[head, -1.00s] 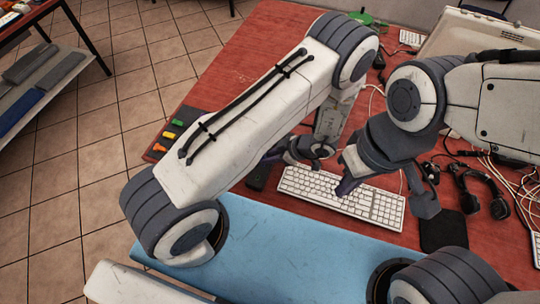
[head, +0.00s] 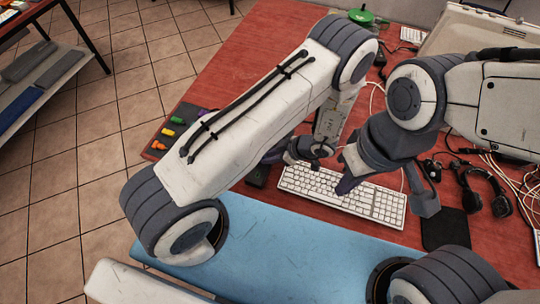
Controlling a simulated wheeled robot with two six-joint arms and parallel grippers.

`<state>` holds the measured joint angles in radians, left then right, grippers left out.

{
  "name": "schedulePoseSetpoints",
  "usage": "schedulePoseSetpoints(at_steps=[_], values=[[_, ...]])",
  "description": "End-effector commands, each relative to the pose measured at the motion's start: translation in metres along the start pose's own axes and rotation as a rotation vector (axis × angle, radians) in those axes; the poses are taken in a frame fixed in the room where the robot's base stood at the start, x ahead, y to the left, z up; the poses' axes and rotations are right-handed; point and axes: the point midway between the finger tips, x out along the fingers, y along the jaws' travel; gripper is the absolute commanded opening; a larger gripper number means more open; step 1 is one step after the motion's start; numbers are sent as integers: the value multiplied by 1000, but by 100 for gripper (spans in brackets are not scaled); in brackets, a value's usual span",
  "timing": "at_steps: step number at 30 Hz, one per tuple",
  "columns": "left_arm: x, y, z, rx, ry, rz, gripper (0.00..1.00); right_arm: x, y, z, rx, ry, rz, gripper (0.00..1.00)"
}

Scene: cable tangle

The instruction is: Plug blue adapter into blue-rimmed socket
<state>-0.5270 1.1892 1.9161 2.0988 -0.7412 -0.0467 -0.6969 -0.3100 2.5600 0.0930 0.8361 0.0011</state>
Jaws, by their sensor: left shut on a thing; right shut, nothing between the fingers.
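My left gripper (head: 274,154) is partly hidden behind my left arm, above the desk left of the keyboard. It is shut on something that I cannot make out. I cannot pick out the blue adapter or the blue-rimmed socket. A dark strip (head: 166,142) with orange, yellow and green parts lies at the desk's left edge, partly covered by my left arm. My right gripper (head: 346,186) is shut and empty, over the white keyboard.
The white keyboard (head: 372,205) lies mid-desk, with a small dark box (head: 257,176) to its left. A black headset (head: 482,190) and tangled pale cables (head: 512,185) lie at right. A green object (head: 362,17) is at the back. The red desk (head: 250,60) is bare at back left.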

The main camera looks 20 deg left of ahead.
Motion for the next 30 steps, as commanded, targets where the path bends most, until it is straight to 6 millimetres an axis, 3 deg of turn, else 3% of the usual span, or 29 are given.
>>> schedulePoseSetpoints(at_steps=[2, 3, 5, 17, 30], values=[[0, 0, 1, 1, -3, -1, 0, 0, 0, 0, 0, 0, 0, 0], [1, 0, 1, 1, -3, -1, 36, 0, 0, 0, 0, 0, 0, 0], [1, 0, 1, 1, -3, -1, 59, 0, 0, 0, 0, 0, 0, 0], [-5, 1, 1, 0, -3, 3, 60, 1, 0, 0, 0, 0, 0, 0], [-84, 1, 2, 0, -5, 4, 60, 13, 1, 1, -1, 0, 0, 0]])
